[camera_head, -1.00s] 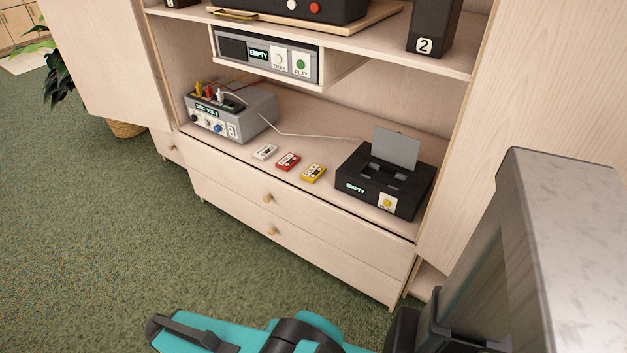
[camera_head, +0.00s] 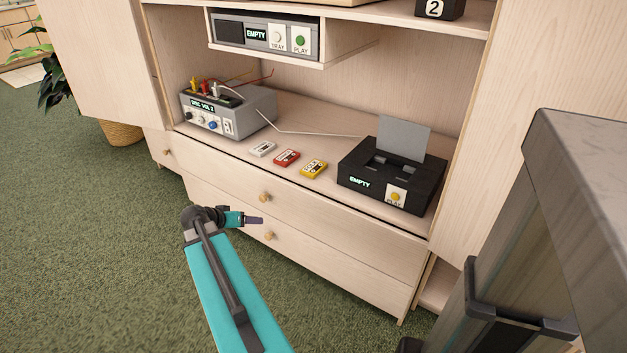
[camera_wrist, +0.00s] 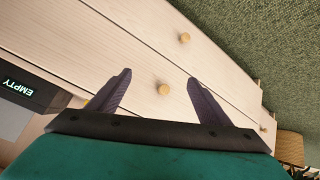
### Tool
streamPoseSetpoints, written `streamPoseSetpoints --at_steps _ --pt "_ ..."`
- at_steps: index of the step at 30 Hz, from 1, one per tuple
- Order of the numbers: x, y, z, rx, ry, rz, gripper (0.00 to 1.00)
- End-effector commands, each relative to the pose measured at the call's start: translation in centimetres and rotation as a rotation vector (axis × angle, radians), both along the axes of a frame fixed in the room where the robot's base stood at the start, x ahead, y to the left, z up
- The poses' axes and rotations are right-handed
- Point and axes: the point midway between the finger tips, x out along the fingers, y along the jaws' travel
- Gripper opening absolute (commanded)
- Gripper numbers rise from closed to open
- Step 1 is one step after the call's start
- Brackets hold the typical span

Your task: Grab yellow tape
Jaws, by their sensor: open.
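The yellow tape (camera_head: 314,169) is a small cassette lying flat on the cabinet shelf, at the right end of a row of three. A red tape (camera_head: 286,158) and a white tape (camera_head: 262,149) lie to its left. My gripper (camera_head: 260,221) is in front of the drawers, below shelf level and apart from the tapes. In the wrist view its two dark fingers (camera_wrist: 158,95) are spread with nothing between them, facing the drawer fronts.
A black cassette player (camera_head: 385,180) with its lid raised and an "EMPTY" display stands right of the tapes. A grey device (camera_head: 228,110) with knobs and cables stands to their left. Drawer knobs (camera_head: 265,197) stick out below the shelf.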

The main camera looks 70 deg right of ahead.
Motion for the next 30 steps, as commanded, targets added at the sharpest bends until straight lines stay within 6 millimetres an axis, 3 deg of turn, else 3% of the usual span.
streamPoseSetpoints --at_steps 1,6,12,18,30 --pt "-1.0 -2.3 0.6 -0.047 -0.032 -0.043 0.72" --pt "-4.9 -8.6 5.3 -0.206 -0.133 -0.177 0.72" --pt "-9.2 -13.4 10.0 -0.354 -0.217 -0.287 0.72" --pt "-11.2 -15.0 12.3 -0.415 -0.25 -0.328 0.72" --pt "-11.3 -15.2 12.4 -0.417 -0.25 -0.33 0.72"
